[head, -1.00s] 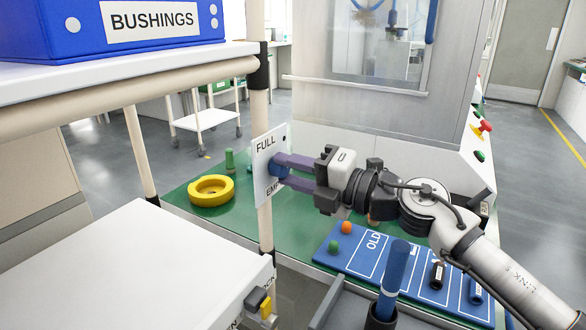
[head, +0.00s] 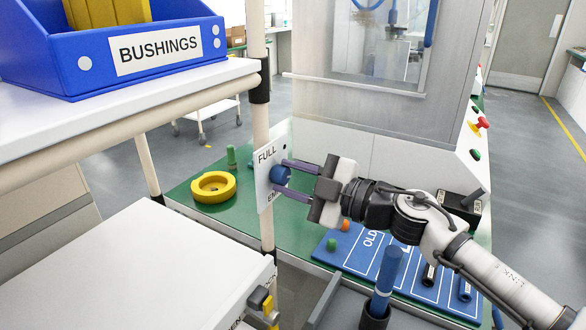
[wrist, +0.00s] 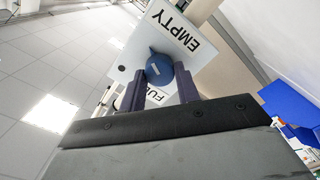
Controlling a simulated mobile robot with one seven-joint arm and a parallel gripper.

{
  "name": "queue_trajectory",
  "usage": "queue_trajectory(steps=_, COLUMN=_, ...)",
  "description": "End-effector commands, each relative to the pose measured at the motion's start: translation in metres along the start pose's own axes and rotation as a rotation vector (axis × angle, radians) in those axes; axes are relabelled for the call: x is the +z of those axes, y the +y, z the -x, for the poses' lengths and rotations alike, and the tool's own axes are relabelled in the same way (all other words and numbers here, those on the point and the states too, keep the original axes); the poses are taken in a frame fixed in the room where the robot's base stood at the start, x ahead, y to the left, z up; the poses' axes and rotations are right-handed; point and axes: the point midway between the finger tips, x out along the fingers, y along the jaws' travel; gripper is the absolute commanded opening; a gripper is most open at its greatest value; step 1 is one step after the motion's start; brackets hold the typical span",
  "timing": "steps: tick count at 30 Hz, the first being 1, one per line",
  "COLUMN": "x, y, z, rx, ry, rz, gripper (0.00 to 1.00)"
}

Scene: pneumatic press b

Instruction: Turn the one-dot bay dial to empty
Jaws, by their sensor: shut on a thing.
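The bay dial is a round blue knob (head: 280,175) on a white plate (head: 264,200) fixed to the shelf post. The plate reads FULL at the top and EMPTY lower down, partly covered, with one black dot at its upper right corner. My gripper (head: 283,176) has its purple fingers on either side of the knob, shut on it. In the wrist view the knob (wrist: 160,68) sits between the fingertips (wrist: 160,85), with a small tip toward the upper left, near the EMPTY word; its exact setting is hard to tell.
A blue BUSHINGS bin (head: 110,50) stands on the shelf (head: 140,95) at upper left. A white cabinet top (head: 130,265) is below. A yellow ring (head: 213,187) and a blue OLD mat (head: 400,265) lie on the green bench. A blue cylinder (head: 387,270) stands upright in front.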

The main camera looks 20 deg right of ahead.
Motion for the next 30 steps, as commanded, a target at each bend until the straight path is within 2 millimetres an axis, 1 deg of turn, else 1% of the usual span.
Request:
queue_trajectory(steps=1, x=-0.0029, y=0.0052, z=-0.0003, rx=0.003, ry=-0.002, rz=-0.045, gripper=0.09)
queue_trajectory(steps=18, x=-0.0029, y=0.007, z=-0.0003, rx=0.003, ry=-0.001, rz=-0.582, gripper=0.09)
queue_trajectory(steps=24, x=-0.0023, y=0.0066, z=-0.0003, rx=0.003, ry=0.0, rz=-0.742, gripper=0.09)
queue_trajectory(steps=30, x=-0.0014, y=0.0058, z=-0.0002, rx=0.003, ry=0.0, rz=-0.859, gripper=0.09)
